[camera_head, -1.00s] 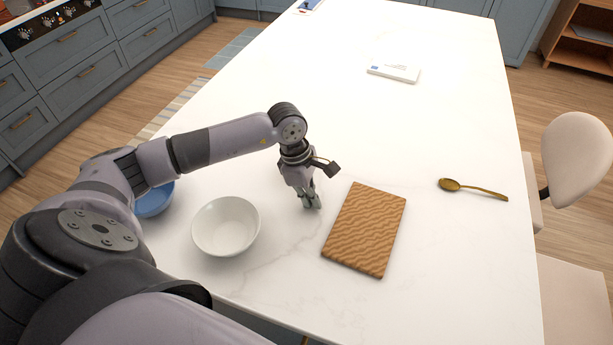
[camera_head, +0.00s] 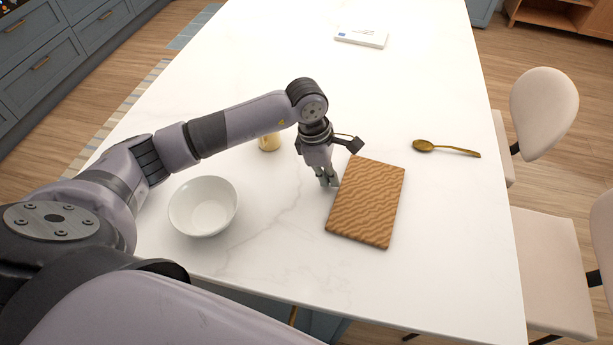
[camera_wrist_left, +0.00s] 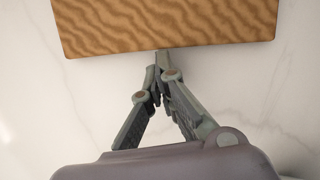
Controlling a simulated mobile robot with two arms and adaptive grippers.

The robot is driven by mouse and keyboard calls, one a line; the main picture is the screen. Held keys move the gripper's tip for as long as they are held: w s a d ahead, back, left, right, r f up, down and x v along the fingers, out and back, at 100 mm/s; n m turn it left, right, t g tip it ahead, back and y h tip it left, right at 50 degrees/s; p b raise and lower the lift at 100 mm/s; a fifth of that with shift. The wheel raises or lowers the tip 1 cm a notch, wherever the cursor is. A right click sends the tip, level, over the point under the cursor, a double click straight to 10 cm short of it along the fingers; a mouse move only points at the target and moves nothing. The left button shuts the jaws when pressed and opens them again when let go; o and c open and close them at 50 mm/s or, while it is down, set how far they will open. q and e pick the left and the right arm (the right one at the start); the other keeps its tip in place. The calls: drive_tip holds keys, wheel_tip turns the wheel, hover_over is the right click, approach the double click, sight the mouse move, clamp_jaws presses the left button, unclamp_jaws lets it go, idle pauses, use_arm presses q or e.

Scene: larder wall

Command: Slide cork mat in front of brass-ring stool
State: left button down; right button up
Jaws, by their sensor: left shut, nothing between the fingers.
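The cork mat (camera_head: 368,202), a brown rectangle with a wavy pattern, lies flat on the white table. It also shows at the top of the left wrist view (camera_wrist_left: 165,22). My left gripper (camera_head: 329,181) is shut and empty, pointing down beside the mat's left edge. In the wrist view its fingertips (camera_wrist_left: 159,66) are at or very near that edge; I cannot tell if they touch. Two cream stools stand along the table's right side, a farther one (camera_head: 543,108) and a nearer one (camera_head: 548,268). I cannot make out a brass ring on either. My right gripper is not in view.
A white bowl (camera_head: 203,206) stands left of the gripper, and a small yellowish container (camera_head: 269,142) stands behind my forearm. A brass spoon (camera_head: 446,149) lies right of the mat. A white box (camera_head: 361,37) lies farther back.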

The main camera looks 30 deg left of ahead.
sight(405, 199)
use_arm(q)
drive_tip(key=w+d+b, duration=0.1)
drive_tip(key=d+b, duration=0.1)
drive_tip(key=d, duration=0.3)
drive_tip(key=w+d+b, duration=0.2)
drive_tip(key=d+b, duration=0.1)
drive_tip(key=d, duration=0.3)
drive_tip(key=w+d+b, duration=0.1)
drive_tip(key=d+b, duration=0.2)
drive_tip(key=d, duration=0.3)
drive_tip(key=shift+w+f, duration=0.15)
drive_tip(key=shift+w, duration=0.25)
drive_tip(key=shift+d, duration=0.15)
